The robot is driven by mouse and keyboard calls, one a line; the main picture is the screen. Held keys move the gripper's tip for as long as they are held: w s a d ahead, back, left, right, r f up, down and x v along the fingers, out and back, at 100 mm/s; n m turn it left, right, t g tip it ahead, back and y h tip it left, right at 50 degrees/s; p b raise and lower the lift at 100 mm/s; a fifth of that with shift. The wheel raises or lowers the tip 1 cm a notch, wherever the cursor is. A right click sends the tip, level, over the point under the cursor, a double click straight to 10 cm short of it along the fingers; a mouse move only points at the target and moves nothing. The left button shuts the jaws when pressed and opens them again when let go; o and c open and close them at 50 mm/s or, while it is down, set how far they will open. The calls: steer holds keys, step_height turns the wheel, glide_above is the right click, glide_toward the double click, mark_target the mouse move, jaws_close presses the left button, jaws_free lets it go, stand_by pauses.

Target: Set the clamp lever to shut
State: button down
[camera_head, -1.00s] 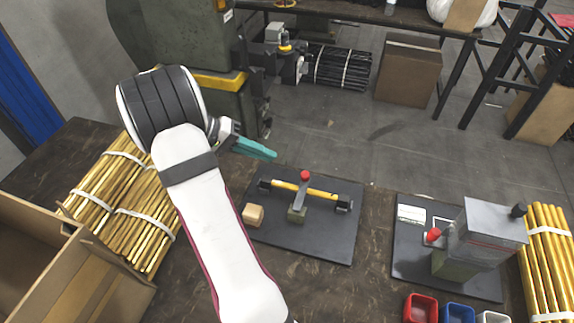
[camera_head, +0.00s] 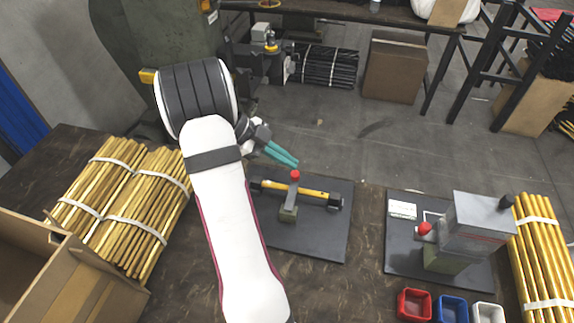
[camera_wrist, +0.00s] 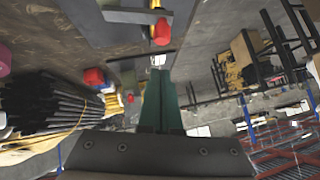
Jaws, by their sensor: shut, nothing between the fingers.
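The clamp lever (camera_head: 294,192) is a short grey arm with a red knob (camera_head: 295,175). It stands over a yellow bar (camera_head: 312,190) on a dark base plate (camera_head: 315,241) in the middle of the table. In the wrist view the red knob (camera_wrist: 162,32) shows above the fingertips, with a gap between. My gripper (camera_head: 295,163) has teal fingers that are shut and empty. In the head view its tips are just above and beside the knob, apparently not touching. The teal fingers (camera_wrist: 160,78) lie side by side in the wrist view.
A press (camera_head: 470,235) with its own red knob (camera_head: 424,229) stands at the right. Red (camera_head: 415,305), blue (camera_head: 451,309) and white bins are in front of it. Bundles of yellow rods lie left (camera_head: 125,205) and far right (camera_head: 540,250). A cardboard box (camera_head: 30,262) is at the left.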

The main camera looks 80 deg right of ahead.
mark_target(292, 190)
steer(key=f, duration=0.1)
steer(key=d+f, duration=0.1)
steer(key=f, duration=0.1)
steer(key=shift+w+f, duration=0.1)
steer(key=shift+f, duration=0.15)
steer(key=shift+d+f, duration=1.05)
steer(key=shift+d, duration=0.1)
steer(key=shift+r, duration=0.1)
